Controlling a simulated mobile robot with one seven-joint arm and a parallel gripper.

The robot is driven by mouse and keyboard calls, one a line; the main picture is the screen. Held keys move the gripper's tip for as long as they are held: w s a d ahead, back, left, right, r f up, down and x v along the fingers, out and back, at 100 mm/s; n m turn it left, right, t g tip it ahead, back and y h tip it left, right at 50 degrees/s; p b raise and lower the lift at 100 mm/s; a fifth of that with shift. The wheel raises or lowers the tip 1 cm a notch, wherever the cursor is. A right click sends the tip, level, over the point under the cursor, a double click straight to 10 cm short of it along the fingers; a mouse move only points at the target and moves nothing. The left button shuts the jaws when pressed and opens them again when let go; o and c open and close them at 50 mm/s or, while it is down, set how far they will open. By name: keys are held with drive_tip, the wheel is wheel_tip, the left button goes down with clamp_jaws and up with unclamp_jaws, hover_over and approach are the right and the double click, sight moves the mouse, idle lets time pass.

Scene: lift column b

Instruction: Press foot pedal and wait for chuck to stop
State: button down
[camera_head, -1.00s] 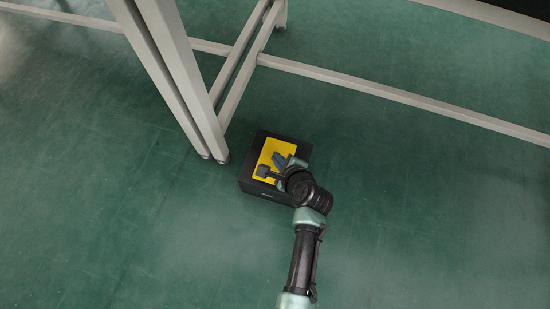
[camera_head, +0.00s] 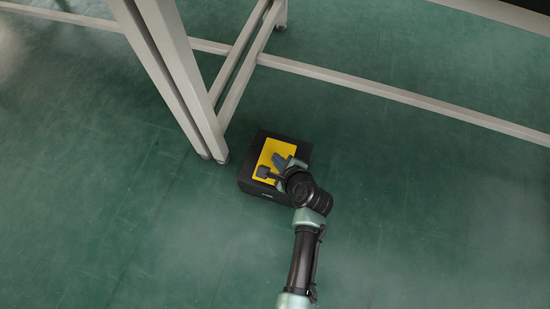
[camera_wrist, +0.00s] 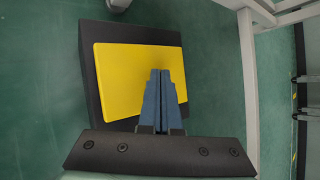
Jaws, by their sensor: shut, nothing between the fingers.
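The foot pedal is a black box (camera_head: 248,178) with a yellow plate (camera_head: 267,150) on top, on the green floor. In the wrist view the yellow plate (camera_wrist: 120,75) fills the middle, with the black box (camera_wrist: 88,45) around its edges. My gripper (camera_head: 277,163) is over the yellow plate with its blue fingers together. In the wrist view the shut fingers (camera_wrist: 160,75) lie across the right part of the plate. They look in contact with it or just above it; I cannot tell which. The chuck is not in view.
A pale metal frame leg (camera_head: 180,75) stands on the floor close to the pedal's upper left. A low crossbar (camera_head: 400,94) runs to the right behind the pedal. The floor (camera_head: 100,220) left and in front is clear.

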drive_tip(key=shift+f, duration=0.4)
drive_tip(key=shift+r, duration=0.15)
idle(0.4)
drive_tip(key=shift+r+p, duration=1.1)
drive_tip(key=shift+p, duration=0.1)
wheel_tip(320, 180, up, 5)
drive_tip(key=p, duration=0.5)
drive_tip(key=shift+r+p, duration=0.1)
drive_tip(key=shift+p, duration=0.3)
